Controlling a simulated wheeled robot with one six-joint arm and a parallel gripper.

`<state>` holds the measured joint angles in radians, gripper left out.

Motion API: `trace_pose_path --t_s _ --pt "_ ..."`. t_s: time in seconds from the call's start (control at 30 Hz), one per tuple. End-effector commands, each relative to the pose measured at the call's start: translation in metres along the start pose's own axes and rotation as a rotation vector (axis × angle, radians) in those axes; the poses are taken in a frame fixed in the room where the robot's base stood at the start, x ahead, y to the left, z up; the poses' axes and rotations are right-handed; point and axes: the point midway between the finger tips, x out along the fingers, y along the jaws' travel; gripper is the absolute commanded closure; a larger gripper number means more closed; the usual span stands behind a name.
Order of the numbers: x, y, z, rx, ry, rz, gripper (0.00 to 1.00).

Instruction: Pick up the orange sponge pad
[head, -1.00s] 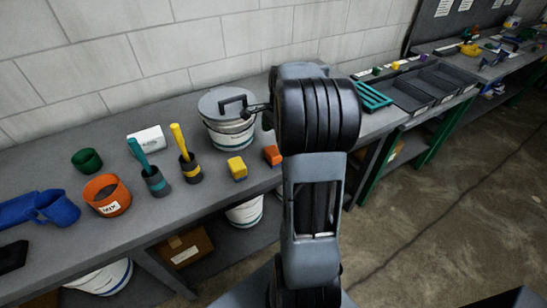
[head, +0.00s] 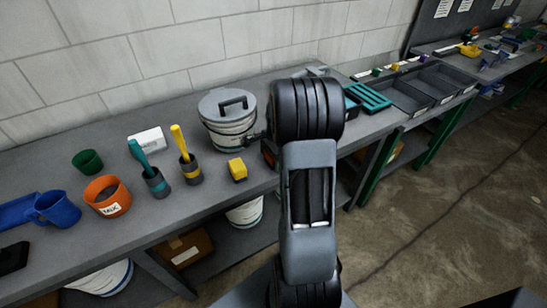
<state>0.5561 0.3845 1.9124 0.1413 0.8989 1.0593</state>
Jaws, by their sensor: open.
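The orange sponge pad (head: 269,158) is on the bench, right of the yellow sponge (head: 237,170). Only a dark, shadowed sliver of it shows at the left edge of my arm, which hides the rest. My gripper (head: 260,138) shows only as a small dark part beside the arm, just above the pad. It is open. The fingertips are mostly hidden, and I cannot tell whether they touch the pad.
A lidded white bucket (head: 228,120) stands just behind left. Two dark cups with teal (head: 155,181) and yellow-handled (head: 190,167) tools, an orange pot (head: 107,196) and a blue mug (head: 56,208) stand further left. A teal rack (head: 369,97) and grey trays (head: 405,97) are right.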

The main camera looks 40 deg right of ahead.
Motion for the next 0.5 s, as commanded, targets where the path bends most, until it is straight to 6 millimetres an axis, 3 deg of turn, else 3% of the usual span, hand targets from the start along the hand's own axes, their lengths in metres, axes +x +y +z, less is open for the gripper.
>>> trace_pose_path --t_s 0.17,0.5 --pt "0.0 0.0 0.0 0.0 0.0 0.0 0.05" --pt "-0.0003 0.0 -0.0001 0.0 0.0 0.0 0.38"
